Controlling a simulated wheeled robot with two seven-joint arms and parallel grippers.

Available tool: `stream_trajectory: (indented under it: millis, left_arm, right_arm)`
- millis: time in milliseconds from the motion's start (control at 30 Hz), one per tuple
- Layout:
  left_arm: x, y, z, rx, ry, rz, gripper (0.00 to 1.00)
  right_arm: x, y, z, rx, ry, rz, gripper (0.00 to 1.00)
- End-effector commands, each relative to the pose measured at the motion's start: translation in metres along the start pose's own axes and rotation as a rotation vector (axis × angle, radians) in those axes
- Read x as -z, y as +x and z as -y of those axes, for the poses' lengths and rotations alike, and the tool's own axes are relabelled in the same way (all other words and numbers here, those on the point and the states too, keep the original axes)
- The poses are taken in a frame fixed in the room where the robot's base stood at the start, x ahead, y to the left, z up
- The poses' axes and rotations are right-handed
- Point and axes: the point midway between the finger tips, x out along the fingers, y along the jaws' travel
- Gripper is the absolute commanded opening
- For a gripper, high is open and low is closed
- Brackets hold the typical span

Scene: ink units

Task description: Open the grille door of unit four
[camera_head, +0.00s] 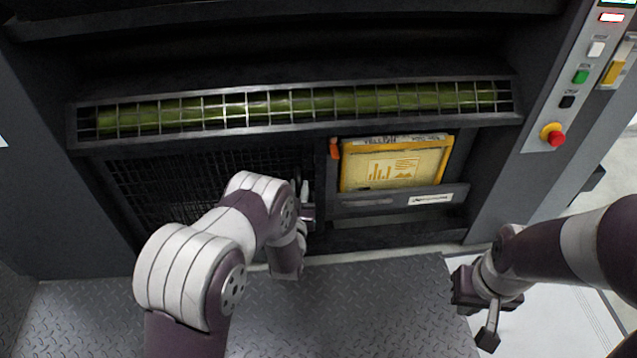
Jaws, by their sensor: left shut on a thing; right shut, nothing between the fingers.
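The grille door (150,185) of the unit is a dark mesh panel at the lower left of the machine front, partly covered by my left arm. My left gripper (306,203) is at the door's right edge, shut on what looks like its handle; the grip itself is mostly hidden by the wrist. The door looks closed or nearly so; I cannot tell whether there is a gap. My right gripper (488,328) is shut and empty, low at the right, over the pale floor and apart from the machine.
A green roller (330,102) lies behind a metal grid above the door. A yellow folder (395,167) sits in a dark pocket, beside an orange tab (334,149). A red stop button (557,138) is on the right panel. The tread-plate floor (370,305) in front is clear.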

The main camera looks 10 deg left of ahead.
Motion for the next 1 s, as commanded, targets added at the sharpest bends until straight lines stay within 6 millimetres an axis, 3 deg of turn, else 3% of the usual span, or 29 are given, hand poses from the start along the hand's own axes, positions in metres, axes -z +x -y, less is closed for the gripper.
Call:
stream_trajectory:
  millis: [200, 567, 600, 633, 1000]
  left_arm:
    - [-0.002, -0.004, 0.016, 0.001, 0.002, 0.007, 0.00]
    - [-0.003, -0.005, 0.017, -0.001, 0.002, 0.007, 0.00]
    - [-0.003, -0.005, 0.017, -0.001, 0.002, 0.007, 0.25]
    - [-0.003, -0.005, 0.017, 0.000, 0.002, 0.007, 0.35]
    - [0.001, -0.011, 0.017, 0.000, 0.002, 0.003, 0.37]
  right_arm:
    - [0.001, -0.005, 0.000, 0.000, 0.000, 0.000, 0.00]
    - [0.001, -0.005, 0.000, 0.000, 0.000, 0.000, 0.00]
    - [0.001, -0.005, 0.000, 0.000, 0.000, 0.000, 0.00]
    - [0.001, -0.005, 0.000, 0.000, 0.000, 0.000, 0.00]
    - [0.001, -0.010, 0.000, 0.000, 0.000, 0.000, 0.00]
